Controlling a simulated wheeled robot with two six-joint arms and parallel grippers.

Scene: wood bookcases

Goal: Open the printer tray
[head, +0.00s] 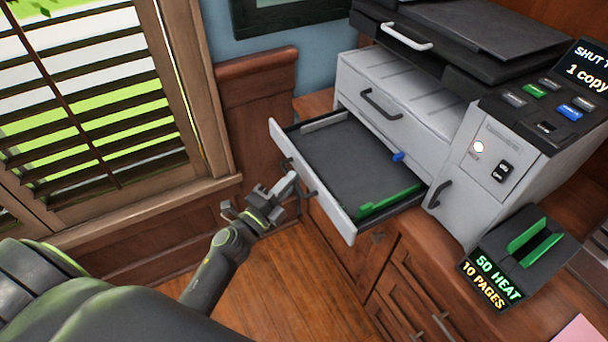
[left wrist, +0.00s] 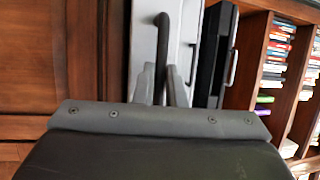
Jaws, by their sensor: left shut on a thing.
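The printer (head: 410,130) is a grey and black machine on the wooden cabinet. Its lower paper tray (head: 345,160) is pulled well out, with a dark floor, a green guide (head: 390,202) and a blue tab (head: 398,156) inside. My left gripper (head: 290,186) is at the outer face of the tray's pale front panel (head: 345,222). In the left wrist view the two fingers (left wrist: 165,88) are shut on the dark tray handle (left wrist: 162,45), which runs between them. The fingers hide part of the handle. My right gripper is not in view.
A closed drawer (head: 400,110) with a dark handle is above the tray. A black holder (head: 515,255) with a "50 HEAT 10 PAGES" display stands at the right. Wood panelling and a shuttered window (head: 90,100) are at left. Wood floor (head: 290,280) is open below.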

